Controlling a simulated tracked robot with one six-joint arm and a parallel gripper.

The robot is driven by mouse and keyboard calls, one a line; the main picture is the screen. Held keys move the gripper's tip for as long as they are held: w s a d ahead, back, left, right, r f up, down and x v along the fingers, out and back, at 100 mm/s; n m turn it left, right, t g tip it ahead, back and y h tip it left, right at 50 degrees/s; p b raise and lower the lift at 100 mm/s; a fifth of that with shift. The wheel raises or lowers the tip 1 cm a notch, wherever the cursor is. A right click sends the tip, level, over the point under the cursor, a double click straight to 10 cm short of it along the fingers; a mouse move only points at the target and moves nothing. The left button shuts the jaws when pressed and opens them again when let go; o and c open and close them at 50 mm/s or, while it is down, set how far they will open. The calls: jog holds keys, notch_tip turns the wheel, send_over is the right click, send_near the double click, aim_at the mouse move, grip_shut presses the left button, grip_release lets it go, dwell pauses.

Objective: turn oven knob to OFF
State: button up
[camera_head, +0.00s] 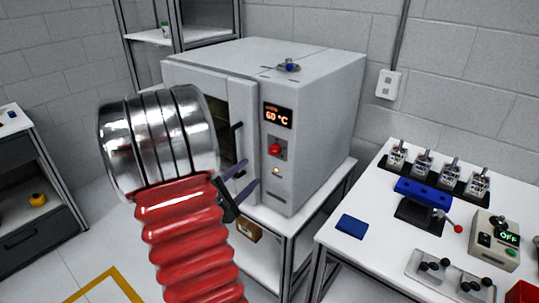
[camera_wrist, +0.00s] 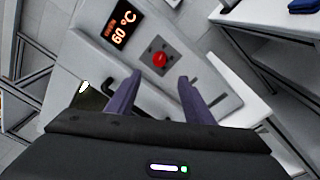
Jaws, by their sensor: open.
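The oven (camera_head: 312,103) is a white-grey box on a stand, with its display (camera_head: 278,115) reading 60 °C. The red oven knob (camera_head: 275,149) is on a dark plate below the display. In the wrist view the knob (camera_wrist: 160,58) lies ahead of my gripper, roughly between the lines of the two fingers. My gripper (camera_head: 243,179) has purple fingers and is in front of the oven, left of and below the knob. In the wrist view my gripper (camera_wrist: 157,90) is open and empty, apart from the knob. My arm hides part of the oven door.
A black door handle (camera_head: 237,142) stands out left of the knob. A small lit lamp (camera_head: 276,171) is below it. A white table (camera_head: 375,260) at right holds a blue block (camera_head: 352,226), a device reading OFF (camera_head: 495,239) and several small parts. A shelf rack stands behind the oven.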

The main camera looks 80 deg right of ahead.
aim_at(273, 152)
jog(key=x, duration=1.4)
jog(key=shift+a, duration=0.1)
jog(key=shift+c, duration=0.2)
jog(key=c, duration=1)
